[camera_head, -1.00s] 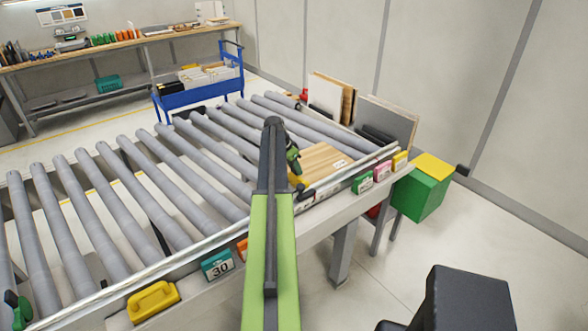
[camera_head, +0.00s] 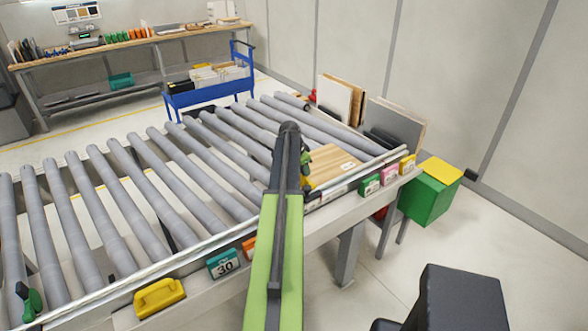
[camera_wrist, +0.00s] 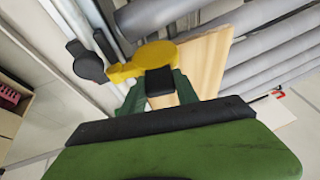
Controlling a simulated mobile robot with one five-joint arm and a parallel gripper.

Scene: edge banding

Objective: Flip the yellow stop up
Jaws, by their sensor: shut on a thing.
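The yellow stop (camera_wrist: 142,61) shows in the wrist view as a flat arm with a rounded end, beside the conveyor's edge rail and over the near side of a wooden board (camera_wrist: 205,62). My gripper (camera_wrist: 158,84), with green fingers and a black pad, is shut on the yellow stop. In the head view my arm hides most of the gripper, and only a small bit of yellow (camera_head: 308,185) shows beside it. The wooden board (camera_head: 334,165) lies on the rollers to the right of my arm.
A roller conveyor (camera_head: 165,195) fills the middle. Its front rail carries a yellow handle (camera_head: 158,298), a teal 30 tag (camera_head: 223,263) and coloured tags. A green box (camera_head: 430,195) with a yellow top hangs at its right end. Upright panels (camera_head: 395,125) stand behind.

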